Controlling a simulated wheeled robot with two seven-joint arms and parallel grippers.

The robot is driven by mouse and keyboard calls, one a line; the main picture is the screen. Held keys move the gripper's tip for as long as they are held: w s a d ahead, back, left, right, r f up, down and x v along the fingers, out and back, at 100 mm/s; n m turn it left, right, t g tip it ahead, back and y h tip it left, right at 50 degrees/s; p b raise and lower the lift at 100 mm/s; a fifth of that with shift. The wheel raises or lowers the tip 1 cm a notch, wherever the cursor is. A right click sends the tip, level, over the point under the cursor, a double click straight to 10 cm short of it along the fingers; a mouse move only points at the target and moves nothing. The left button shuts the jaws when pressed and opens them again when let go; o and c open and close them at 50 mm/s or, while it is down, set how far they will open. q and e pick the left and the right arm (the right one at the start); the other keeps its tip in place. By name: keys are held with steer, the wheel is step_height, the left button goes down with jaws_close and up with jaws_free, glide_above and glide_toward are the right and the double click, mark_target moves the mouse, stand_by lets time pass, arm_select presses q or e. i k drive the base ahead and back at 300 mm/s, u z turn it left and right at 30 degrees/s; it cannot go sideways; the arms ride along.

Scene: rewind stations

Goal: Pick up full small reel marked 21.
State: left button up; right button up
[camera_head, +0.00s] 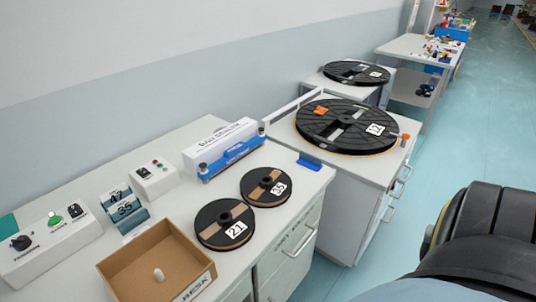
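The small reel marked 21 (213,214) lies flat on the white counter (268,228) in the head view. It is a black disc with a brown band across it, a dark hub in the middle and a white label reading 21. It lies just right of an open cardboard box. A second small reel marked 35 (265,176) lies behind it to the right, close beside it. Neither of my grippers shows in the view. A dark rounded part, probably mine, fills the lower right corner.
The cardboard box (119,266) holds a small white object. A blue-white carton device (222,148) stands behind the reels. Large reels, one marked 12 (318,124), lie on farther cabinets. Open floor (450,130) is at right.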

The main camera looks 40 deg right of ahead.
mark_target(224, 224)
steer(key=z, duration=0.95)
steer(key=k, duration=0.35)
steer(key=z, duration=0.45)
steer(key=i, duration=0.45)
steer(key=u, duration=0.1)
